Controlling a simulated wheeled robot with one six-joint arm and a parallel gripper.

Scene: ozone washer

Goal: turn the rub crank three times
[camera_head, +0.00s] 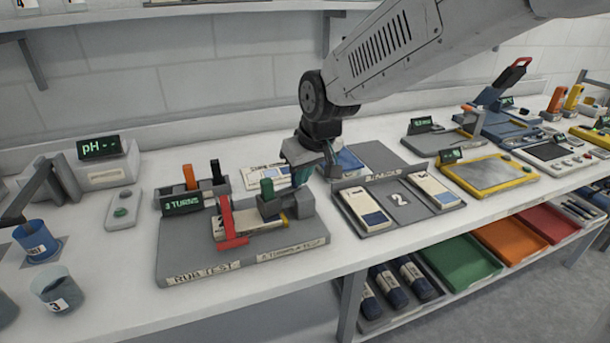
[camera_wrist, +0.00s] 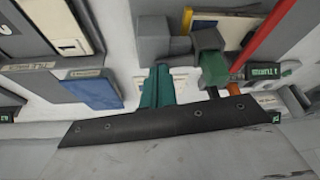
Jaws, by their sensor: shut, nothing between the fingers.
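The rub test rig (camera_head: 182,250) sits on the bench with a small display (camera_head: 181,203) reading "3 TURNS". A green crank knob (camera_head: 267,188) stands at its right side, by a grey block (camera_head: 300,205). In the wrist view the green knob (camera_wrist: 214,70) is right of my fingers, and a grey block (camera_wrist: 152,28) lies ahead of them. My gripper (camera_head: 301,174) is shut and empty, just behind and above the block. Its teal fingers (camera_wrist: 157,86) are together and appear apart from the knob. Whether they touch the block cannot be told.
A red lever (camera_head: 229,225) crosses the rig. Orange and black handles (camera_head: 190,176) stand behind it. A grey plate with labelled samples (camera_head: 400,203) lies to the right. Blue cups (camera_head: 36,240) stand at the left.

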